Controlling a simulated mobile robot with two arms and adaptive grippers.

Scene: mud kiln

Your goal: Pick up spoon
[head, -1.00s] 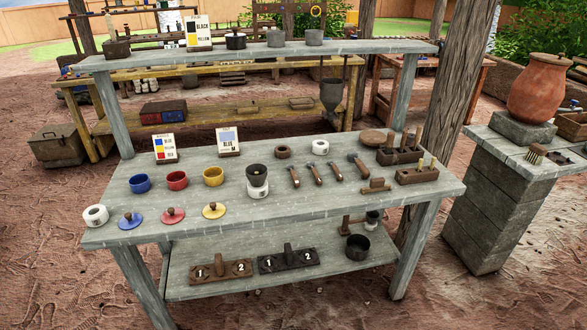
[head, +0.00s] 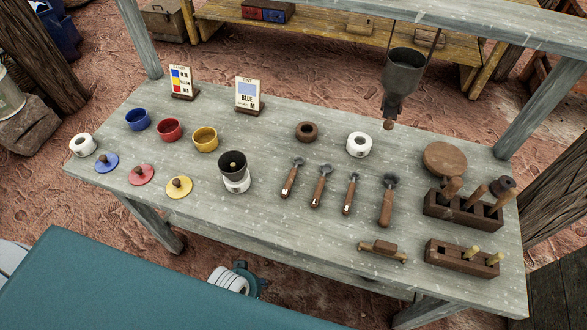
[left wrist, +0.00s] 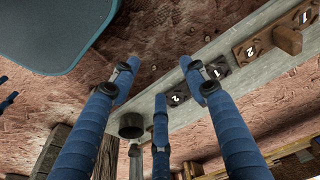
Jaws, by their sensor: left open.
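Several spoon-like tools with brown handles and dark metal heads lie in a row on the grey table (head: 270,215) in the head view. From left to right they are a first spoon (head: 291,178), a second spoon (head: 320,187), a third spoon (head: 350,194) and a larger one (head: 388,200). My left gripper (left wrist: 160,84) shows in the left wrist view with its blue fingers spread and empty. It faces the lower shelf, and no spoon shows there. My right gripper is in neither current view.
A grinder-like cup (head: 234,172) stands left of the spoons. Wooden holders (head: 462,212) stand to their right, and a hanging funnel (head: 403,80) is behind. The lower shelf (left wrist: 215,55) bears numbered blocks (left wrist: 250,48) and a dark pot (left wrist: 131,125).

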